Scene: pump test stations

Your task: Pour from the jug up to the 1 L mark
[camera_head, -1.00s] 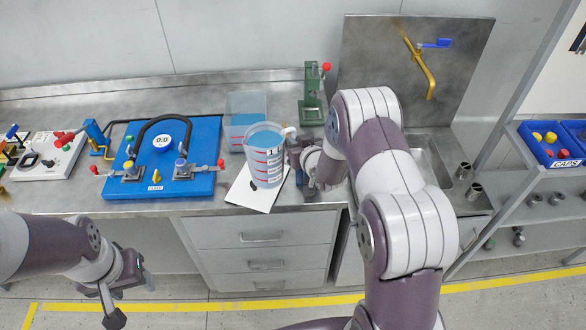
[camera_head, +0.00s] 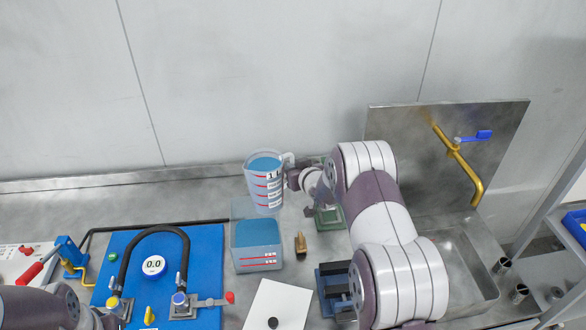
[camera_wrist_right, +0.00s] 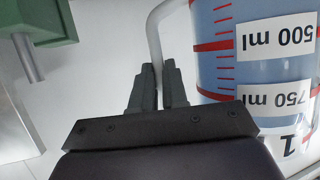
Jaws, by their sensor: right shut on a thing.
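The clear jug (camera_head: 264,190) holds blue liquid and has red lines and white labels. It looks upright, and in the head view it shows above and behind the clear tank (camera_head: 257,258). The tank also holds blue liquid and has red marks low on its front. My right gripper (camera_head: 293,176) is shut on the jug's handle, at the jug's right side. In the right wrist view the jug (camera_wrist_right: 225,45) appears upside down with 500 ml and 750 ml labels, beside the closed fingers (camera_wrist_right: 158,85). My left gripper is out of view; only its arm shows at lower left.
A white mat (camera_head: 270,308) with a dark round piece lies in front of the tank. A brass part (camera_head: 300,244) and a dark fixture (camera_head: 337,287) stand to the right. The blue pump board (camera_head: 205,255) is at left, the sink (camera_head: 465,270) at right.

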